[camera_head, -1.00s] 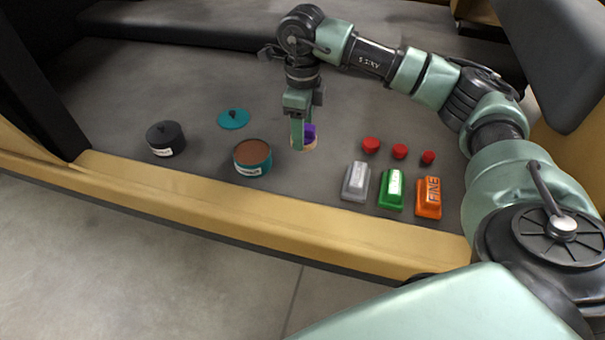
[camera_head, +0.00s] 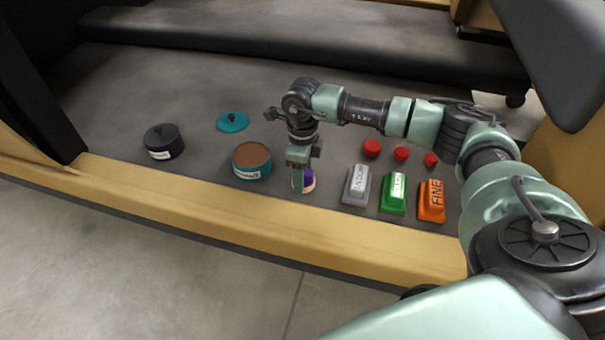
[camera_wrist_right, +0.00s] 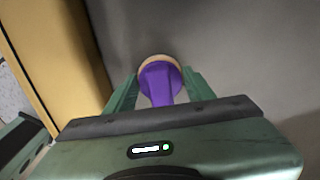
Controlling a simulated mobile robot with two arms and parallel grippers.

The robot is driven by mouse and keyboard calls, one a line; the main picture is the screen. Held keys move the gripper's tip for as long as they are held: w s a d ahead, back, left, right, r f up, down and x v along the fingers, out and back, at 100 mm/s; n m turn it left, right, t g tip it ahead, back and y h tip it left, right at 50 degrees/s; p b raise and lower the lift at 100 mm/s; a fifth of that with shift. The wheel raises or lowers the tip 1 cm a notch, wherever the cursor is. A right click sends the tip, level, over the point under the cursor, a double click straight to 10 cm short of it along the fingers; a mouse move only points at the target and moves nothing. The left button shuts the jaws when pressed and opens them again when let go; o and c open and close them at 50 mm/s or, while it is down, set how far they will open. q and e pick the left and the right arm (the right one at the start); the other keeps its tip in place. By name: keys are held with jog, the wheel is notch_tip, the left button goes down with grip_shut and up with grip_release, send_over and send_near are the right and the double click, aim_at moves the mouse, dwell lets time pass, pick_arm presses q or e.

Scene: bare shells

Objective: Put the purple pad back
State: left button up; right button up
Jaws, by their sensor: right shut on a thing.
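The purple pad (camera_head: 308,179) has a purple grip and a pale tan round base. My right gripper (camera_head: 298,186) is shut on it and points down, between the teal pot and the silver block. In the right wrist view the purple grip (camera_wrist_right: 160,84) lies between the two green fingers of the gripper (camera_wrist_right: 161,92), with the tan rim showing beyond it. I cannot tell if its base touches the surface. A silver block (camera_head: 357,185), a green block (camera_head: 394,192) and an orange block (camera_head: 432,201) marked FINE stand in a row to its right. My left gripper is not in view.
An open teal pot (camera_head: 252,162) with brown contents stands left of the gripper. A teal lid (camera_head: 232,121) lies behind it, and a closed black pot (camera_head: 163,141) stands farther left. Red round pieces (camera_head: 371,148) lie behind the blocks. A yellow edge (camera_head: 230,222) runs along the front.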

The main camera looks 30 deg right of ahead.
jog(key=o, duration=1.3)
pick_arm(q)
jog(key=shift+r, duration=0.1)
pick_arm(e)
jog(key=shift+r, duration=0.4)
pick_arm(q)
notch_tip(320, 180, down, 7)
jog(key=p, duration=0.2)
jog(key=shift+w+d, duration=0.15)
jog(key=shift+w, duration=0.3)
pick_arm(e)
notch_tip(320, 180, up, 11)
jog(key=shift+r, duration=0.15)
